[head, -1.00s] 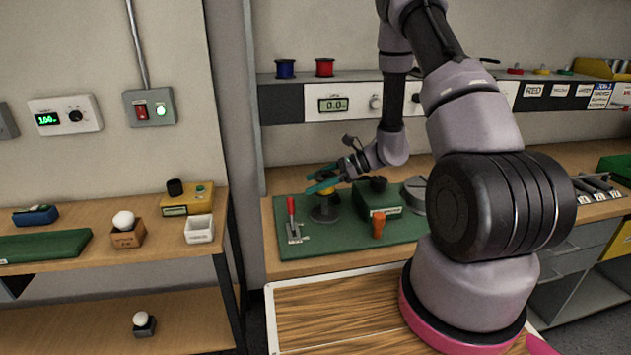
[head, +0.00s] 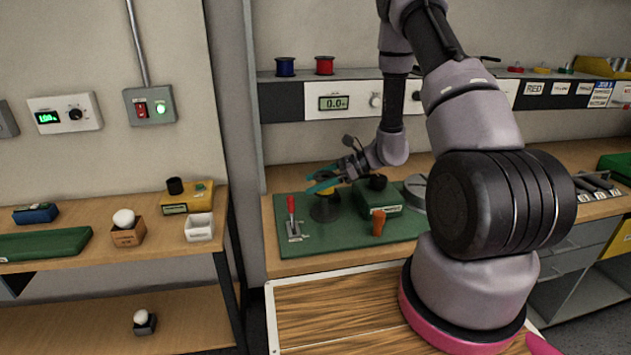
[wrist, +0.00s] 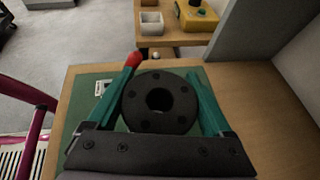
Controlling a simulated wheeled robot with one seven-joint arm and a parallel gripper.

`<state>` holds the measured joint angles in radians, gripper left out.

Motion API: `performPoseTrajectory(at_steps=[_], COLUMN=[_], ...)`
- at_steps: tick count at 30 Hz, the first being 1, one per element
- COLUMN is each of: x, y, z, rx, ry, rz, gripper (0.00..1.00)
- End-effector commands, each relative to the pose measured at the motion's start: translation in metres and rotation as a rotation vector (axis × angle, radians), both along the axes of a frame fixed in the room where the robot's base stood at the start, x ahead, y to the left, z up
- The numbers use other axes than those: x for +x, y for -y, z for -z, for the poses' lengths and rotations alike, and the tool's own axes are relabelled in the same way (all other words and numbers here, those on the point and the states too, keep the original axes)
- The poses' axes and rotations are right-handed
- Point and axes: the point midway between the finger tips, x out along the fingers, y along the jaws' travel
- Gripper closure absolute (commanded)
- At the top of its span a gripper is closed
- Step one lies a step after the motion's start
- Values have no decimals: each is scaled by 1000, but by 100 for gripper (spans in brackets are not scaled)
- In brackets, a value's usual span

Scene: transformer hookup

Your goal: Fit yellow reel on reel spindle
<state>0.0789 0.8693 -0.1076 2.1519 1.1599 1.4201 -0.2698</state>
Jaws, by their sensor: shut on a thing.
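The yellow reel (head: 327,190) is held between the teal fingers of my gripper (head: 322,182), over the left part of the green mat in the head view. A small yellow patch shows below the fingers, with a dark round form (head: 325,209) beneath it. In the wrist view, the reel's dark round flange (wrist: 160,118), with a centre hole and several small holes, lies between the fingers of my gripper (wrist: 163,70). The reel spindle is not clearly visible. I cannot tell whether the reel is around it or above it.
A red-handled lever (head: 292,220) stands left of the reel on the green mat (head: 340,240). A green box (head: 378,197) and an orange handle (head: 378,222) are to the right. Blue (head: 285,67) and red (head: 324,65) reels sit on the shelf above.

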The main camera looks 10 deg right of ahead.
Motion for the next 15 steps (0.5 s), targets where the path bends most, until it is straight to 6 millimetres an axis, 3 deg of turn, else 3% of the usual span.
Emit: performPoseTrajectory(at_steps=[15], x=[0], y=[0], z=[11], rx=[1], ry=[2], rz=[0], gripper=[100])
